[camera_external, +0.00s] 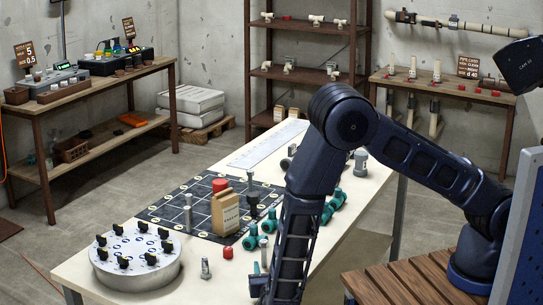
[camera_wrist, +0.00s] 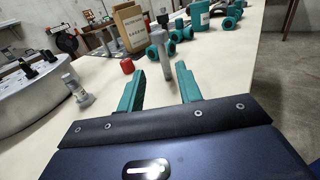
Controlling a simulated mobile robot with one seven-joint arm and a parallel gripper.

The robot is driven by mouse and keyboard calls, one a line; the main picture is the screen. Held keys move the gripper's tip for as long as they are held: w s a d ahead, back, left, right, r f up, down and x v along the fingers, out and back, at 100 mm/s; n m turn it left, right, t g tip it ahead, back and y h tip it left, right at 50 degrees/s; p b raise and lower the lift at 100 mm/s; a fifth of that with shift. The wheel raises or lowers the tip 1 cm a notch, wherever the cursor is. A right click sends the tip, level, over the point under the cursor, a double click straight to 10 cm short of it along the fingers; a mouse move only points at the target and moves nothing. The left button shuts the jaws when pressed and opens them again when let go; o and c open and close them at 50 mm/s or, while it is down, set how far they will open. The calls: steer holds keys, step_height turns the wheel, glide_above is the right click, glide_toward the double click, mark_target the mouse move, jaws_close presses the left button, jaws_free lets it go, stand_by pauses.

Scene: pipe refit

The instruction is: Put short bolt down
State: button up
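A grey bolt (camera_wrist: 162,52) stands head up on the table just beyond my fingertips. It also shows in the external view (camera_external: 263,247), beside my forearm. My gripper (camera_wrist: 161,70) is open, its two teal fingers apart with a clear gap. The bolt lines up with this gap, and neither finger appears to touch it. A second, smaller-looking grey bolt (camera_wrist: 77,88) stands left of the fingers; it also shows near the table's front edge in the external view (camera_external: 205,268). I cannot tell for sure which is the short bolt. My forearm hides most of the gripper in the external view.
A red cap (camera_external: 227,253) and a cardboard box (camera_external: 225,212) stand beyond the bolts. Teal fittings (camera_external: 262,228) crowd the right side. A round grey fixture (camera_external: 135,258) with black knobs is at left. A dark grid mat (camera_external: 165,205) lies behind.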

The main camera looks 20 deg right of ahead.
mark_target(264, 252)
stand_by(0.4)
steer(key=shift+r, duration=0.6)
step_height(264, 252, up, 4)
steer(key=s, duration=0.2)
steer(key=f, duration=0.5)
steer(key=shift+w+d, duration=0.15)
steer(key=shift+d, duration=0.05)
steer(key=w, duration=0.3)
steer(key=w+d, duration=0.1)
steer(key=w, duration=0.6)
steer(key=shift+w+d, duration=0.25)
steer(key=shift+w, duration=0.05)
steer(key=shift+c, duration=0.4)
jaws_close()
